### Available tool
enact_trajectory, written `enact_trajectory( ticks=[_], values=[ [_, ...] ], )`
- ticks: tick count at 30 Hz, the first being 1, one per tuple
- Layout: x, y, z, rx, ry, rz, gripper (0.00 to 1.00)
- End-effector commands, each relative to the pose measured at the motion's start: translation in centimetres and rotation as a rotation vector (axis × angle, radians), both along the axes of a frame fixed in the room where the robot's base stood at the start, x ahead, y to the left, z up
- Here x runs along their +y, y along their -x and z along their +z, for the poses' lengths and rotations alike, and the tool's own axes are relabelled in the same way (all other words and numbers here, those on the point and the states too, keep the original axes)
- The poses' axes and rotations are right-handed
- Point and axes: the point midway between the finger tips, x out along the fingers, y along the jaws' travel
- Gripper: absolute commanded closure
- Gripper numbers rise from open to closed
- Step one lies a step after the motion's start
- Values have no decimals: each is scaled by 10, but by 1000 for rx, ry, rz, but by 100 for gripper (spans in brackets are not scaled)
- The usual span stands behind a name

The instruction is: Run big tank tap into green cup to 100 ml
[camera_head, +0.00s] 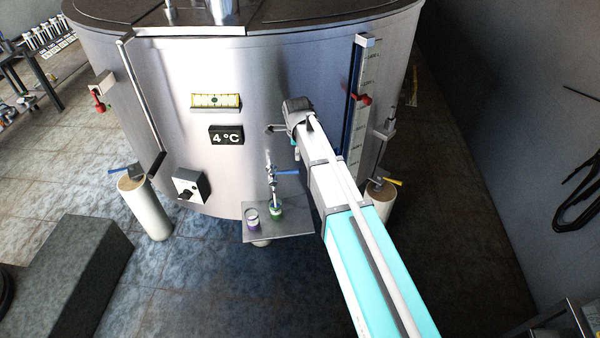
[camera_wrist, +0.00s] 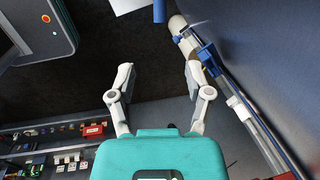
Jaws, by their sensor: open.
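The big steel tank (camera_head: 240,80) fills the middle of the head view. Its small tap (camera_head: 272,171) has a blue lever (camera_head: 287,172) pointing right. The green cup (camera_head: 276,212) stands upright on a metal shelf (camera_head: 290,230) below the tap. A pale vertical piece shows between tap and cup; I cannot tell whether it is spout or liquid, and the cup's level is too small to read. My arm reaches up to the tank wall, above and right of the tap. My gripper (camera_wrist: 159,78) is open and empty in the wrist view, its fingers wide apart.
A purple cup (camera_head: 252,218) stands left of the green cup. A black-knobbed box (camera_head: 190,187), a 4°C display (camera_head: 226,135), a sight gauge (camera_head: 361,90) and a red-handled fitting (camera_head: 97,101) are on the tank. A grey block (camera_head: 75,275) lies at left.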

Motion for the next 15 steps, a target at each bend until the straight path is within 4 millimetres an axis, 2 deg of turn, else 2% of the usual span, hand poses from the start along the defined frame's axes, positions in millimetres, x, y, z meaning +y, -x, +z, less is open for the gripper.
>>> enact_trajectory(
  ticks=[15],
  values=[
    [1, -7, -37, 0, 0, 2, 35]
  ],
)
